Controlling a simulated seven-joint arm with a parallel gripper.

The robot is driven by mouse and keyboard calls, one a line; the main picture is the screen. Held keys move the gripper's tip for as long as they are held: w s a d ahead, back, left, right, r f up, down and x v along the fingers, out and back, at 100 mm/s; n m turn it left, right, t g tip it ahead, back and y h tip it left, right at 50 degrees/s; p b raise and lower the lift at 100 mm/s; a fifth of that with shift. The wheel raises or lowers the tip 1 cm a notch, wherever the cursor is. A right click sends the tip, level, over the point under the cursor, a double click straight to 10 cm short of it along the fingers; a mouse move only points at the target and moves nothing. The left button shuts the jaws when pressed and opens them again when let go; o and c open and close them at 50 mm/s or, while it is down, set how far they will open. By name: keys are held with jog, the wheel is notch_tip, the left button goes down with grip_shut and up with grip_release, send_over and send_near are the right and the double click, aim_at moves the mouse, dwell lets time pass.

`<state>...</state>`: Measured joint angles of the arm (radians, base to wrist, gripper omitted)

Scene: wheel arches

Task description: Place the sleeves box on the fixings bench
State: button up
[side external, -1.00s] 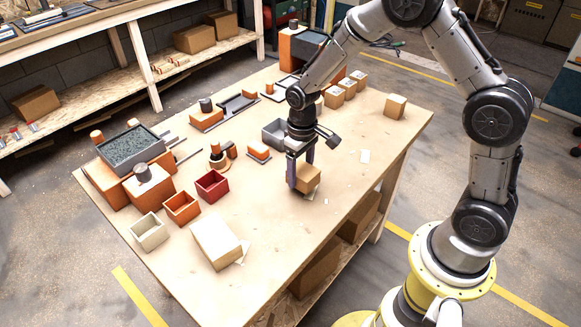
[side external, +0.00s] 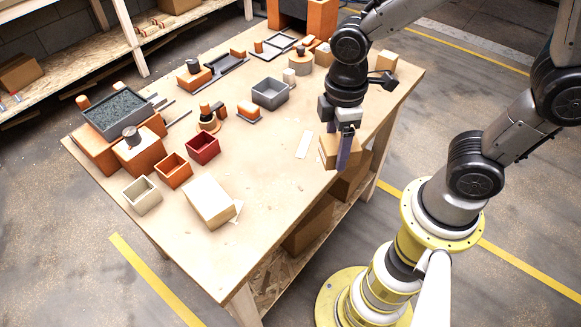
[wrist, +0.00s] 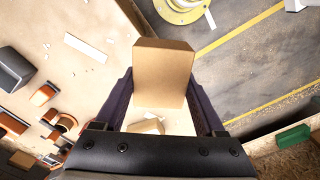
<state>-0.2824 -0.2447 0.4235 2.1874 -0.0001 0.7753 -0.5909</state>
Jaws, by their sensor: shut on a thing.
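A plain tan cardboard box (side external: 329,150) is held by my gripper (side external: 343,148), which is shut on it. The held box fills the space between my gripper's fingers (wrist: 165,103) in the wrist view, where the box (wrist: 164,72) shows a bare face. It appears raised above the large wooden table (side external: 270,200), near its right edge. No label is readable, so I cannot confirm it is the sleeves box. I cannot tell which surface is the fixings bench.
White, orange and red open bins (side external: 203,147) stand at the left, with a cream box (side external: 208,202) nearby. A grey bin (side external: 269,92) and another cardboard box (side external: 386,62) sit farther back. The table's front middle is clear. A shelf bench (side external: 85,60) stands behind.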

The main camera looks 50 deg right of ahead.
jog(key=w+a+f, duration=0.2)
jog(key=w+f, duration=0.2)
jog(key=w, duration=0.4)
send_near(273, 177)
jog(key=shift+s+d+f, duration=0.2)
jog(key=shift+s+f, duration=0.55)
jog(key=shift+w+a+f, duration=0.15)
jog(key=shift+w+f, duration=0.35)
jog(key=shift+f, duration=0.15)
jog(key=shift+w+a+f, duration=0.1)
jog(key=shift+w+f, duration=0.05)
jog(key=shift+f, duration=0.65)
jog(key=shift+w+f, duration=0.1)
jog(key=shift+f, duration=0.65)
jog(key=shift+f, duration=0.1)
jog(key=shift+f, duration=0.1)
jog(key=o, duration=1.5)
